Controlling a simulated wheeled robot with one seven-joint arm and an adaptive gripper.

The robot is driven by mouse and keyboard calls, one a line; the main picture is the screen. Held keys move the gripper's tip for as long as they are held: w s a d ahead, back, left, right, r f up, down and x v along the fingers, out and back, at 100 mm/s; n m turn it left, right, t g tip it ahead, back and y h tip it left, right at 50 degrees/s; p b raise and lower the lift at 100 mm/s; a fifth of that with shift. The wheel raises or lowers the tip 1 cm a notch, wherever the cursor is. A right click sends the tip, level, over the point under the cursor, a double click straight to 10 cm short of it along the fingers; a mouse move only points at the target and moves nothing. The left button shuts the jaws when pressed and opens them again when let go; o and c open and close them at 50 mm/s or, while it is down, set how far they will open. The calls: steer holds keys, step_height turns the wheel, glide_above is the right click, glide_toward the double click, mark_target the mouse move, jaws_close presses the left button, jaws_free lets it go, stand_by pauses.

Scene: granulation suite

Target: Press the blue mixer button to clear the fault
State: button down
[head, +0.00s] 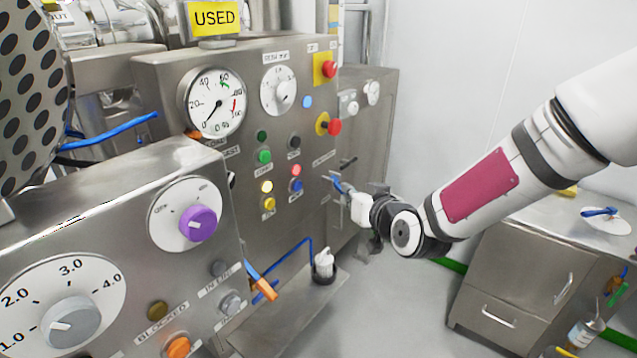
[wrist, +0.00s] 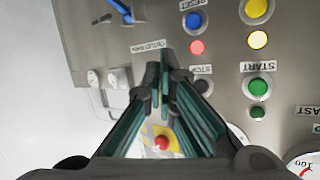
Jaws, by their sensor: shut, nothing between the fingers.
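The blue button (head: 297,185) sits on the steel control panel, just below a glowing red lamp (head: 296,170). In the wrist view the blue button (wrist: 194,20) is at the top, with the red lamp (wrist: 197,47) below it.
A yellow button (head: 269,204), a green button (head: 265,157) and a black stop button (wrist: 203,81) are close by. Red emergency stops on yellow plates (head: 334,126) are at the panel's right. A nearer panel with a purple knob (head: 198,224) stands at left. A drawer cabinet (head: 520,290) stands at right.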

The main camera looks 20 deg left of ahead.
mark_target(297, 186)
steer(key=w+a+f+m+t+b, duration=0.3)
steer(key=w+f+m+t, duration=0.2)
steer(key=m, duration=0.3)
steer(key=shift+a+f+t+h, duration=0.4)
steer(key=shift+f+t, duration=0.25)
steer(key=shift+t, duration=0.15)
steer(key=w+a+b, duration=0.2)
steer(key=a+b, duration=0.1)
steer(key=a, duration=0.5)
steer(key=shift+w+b, duration=0.3)
steer(key=shift+w, duration=0.1)
steer(key=shift+a, duration=0.2)
stand_by(0.5)
steer(key=shift+w+a, duration=0.15)
steer(key=shift+a, duration=0.15)
